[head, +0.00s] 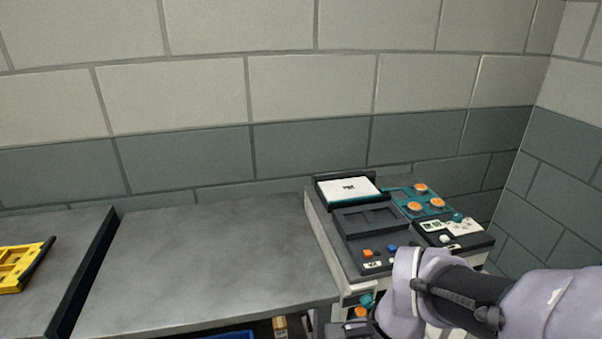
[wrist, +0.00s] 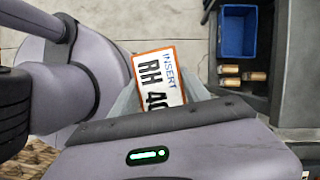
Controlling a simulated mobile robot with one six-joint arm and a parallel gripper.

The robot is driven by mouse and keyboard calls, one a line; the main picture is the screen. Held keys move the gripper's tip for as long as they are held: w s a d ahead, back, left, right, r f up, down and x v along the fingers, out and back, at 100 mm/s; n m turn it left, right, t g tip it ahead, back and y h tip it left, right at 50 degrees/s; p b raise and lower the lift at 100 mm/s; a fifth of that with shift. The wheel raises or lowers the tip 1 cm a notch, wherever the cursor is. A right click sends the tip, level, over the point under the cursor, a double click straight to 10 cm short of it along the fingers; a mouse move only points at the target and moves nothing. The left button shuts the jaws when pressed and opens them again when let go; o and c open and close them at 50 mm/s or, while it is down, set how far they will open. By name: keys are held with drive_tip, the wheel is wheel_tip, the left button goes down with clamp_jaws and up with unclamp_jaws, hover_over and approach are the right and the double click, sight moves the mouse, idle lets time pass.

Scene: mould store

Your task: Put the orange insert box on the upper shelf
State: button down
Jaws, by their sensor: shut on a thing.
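The orange insert box (wrist: 158,76) shows in the wrist view as a white label with an orange border, reading "INSERT" and "RH 40". My gripper (wrist: 160,100) is shut on it; the wrist housing hides its lower part. A bare grey shelf top (head: 210,260) fills the middle left of the head view, with more shelf space under its front edge. This looks like the upper shelf. My arm reaches in at the lower right of the head view, and the held box cannot be made out clearly there.
A bench unit (head: 335,250) with a white-lidded case (head: 348,190), orange knobs and buttons stands right of the shelf. A yellow tray (head: 22,268) lies far left. Below the shelf top are a blue bin (wrist: 242,32) and small wooden-looking pieces (wrist: 230,76). The shelf top is clear.

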drive_tip(key=w+d+f+n+h, duration=0.1)
drive_tip(key=w+d+f+n, duration=0.1)
drive_tip(key=w+f+n, duration=0.1)
drive_tip(key=w+d+f+n+g+h, duration=0.1)
drive_tip(key=w+d+f+n, duration=0.2)
drive_tip(key=w, duration=0.5)
drive_tip(key=w+d+f+n+g+h, duration=0.1)
drive_tip(key=w+d+f+n+h, duration=0.1)
drive_tip(key=w+f+n, duration=0.3)
drive_tip(key=shift+w+d+f+n, duration=0.2)
drive_tip(key=shift+w+d+n, duration=0.35)
drive_tip(key=shift+w+n, duration=0.3)
drive_tip(key=shift+s, duration=0.15)
